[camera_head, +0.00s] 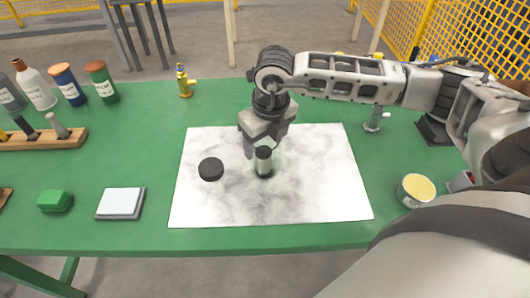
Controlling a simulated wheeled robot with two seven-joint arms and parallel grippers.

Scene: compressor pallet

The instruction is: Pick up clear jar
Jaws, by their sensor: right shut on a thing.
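The clear jar (264,163) stands on the white marbled mat (320,195) near its middle. It looks greyish, with a dark rim on top and a dark ring around its base. My right gripper (258,150) comes down over it from above and is shut on the jar, its fingers partly hiding the jar's upper part. The jar is upright; I cannot tell whether it touches the mat. A black round lid (211,169) lies on the mat to the left of the jar. My left gripper is not in view.
Several labelled bottles (68,85) stand at the back left, behind a wooden rack (45,140). A white pad (121,202) and green block (55,200) lie front left. A yellow-topped can (415,190) stands at right. A brass fitting (184,82) is at the back.

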